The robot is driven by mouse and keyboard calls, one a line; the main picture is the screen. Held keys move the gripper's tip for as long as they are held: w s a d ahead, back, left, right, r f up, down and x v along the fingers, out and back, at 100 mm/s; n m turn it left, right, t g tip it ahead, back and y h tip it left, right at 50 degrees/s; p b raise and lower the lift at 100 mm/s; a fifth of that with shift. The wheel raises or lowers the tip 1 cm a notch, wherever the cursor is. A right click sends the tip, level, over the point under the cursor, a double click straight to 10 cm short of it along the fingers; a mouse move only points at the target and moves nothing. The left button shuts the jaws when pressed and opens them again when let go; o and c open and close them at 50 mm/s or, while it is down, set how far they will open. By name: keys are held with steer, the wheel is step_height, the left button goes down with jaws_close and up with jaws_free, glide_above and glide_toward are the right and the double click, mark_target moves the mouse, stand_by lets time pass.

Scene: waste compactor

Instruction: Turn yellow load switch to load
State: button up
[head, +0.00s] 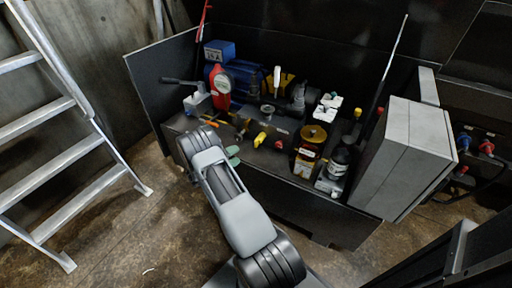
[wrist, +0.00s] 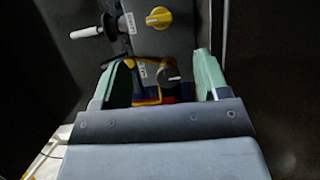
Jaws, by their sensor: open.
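A yellow rotary switch (wrist: 158,17) sits on the dark panel at the top of the wrist view, with a white label (wrist: 129,23) to its left. Its pointer direction and the label text are too small to read surely. My gripper (wrist: 163,62) is open and empty, with its two green fingers spread apart below the yellow switch in the picture. A dark round knob (wrist: 169,76) with a pale mark shows between the fingers. In the head view a yellow part (head: 260,139) stands on the machine's front, right of my gripper's green finger (head: 232,153); my arm hides the rest.
A white-handled lever (wrist: 87,33) lies left of the yellow switch. The floor between is clear.

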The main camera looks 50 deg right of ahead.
mark_target(256, 144)
steer(key=d, duration=0.4)
steer(key=s+d+b, duration=0.1)
steer(key=d, duration=0.3)
steer(key=d+b, duration=0.1)
steer(key=d, duration=0.3)
steer(key=shift+s, duration=0.35)
steer(key=c, duration=0.9)
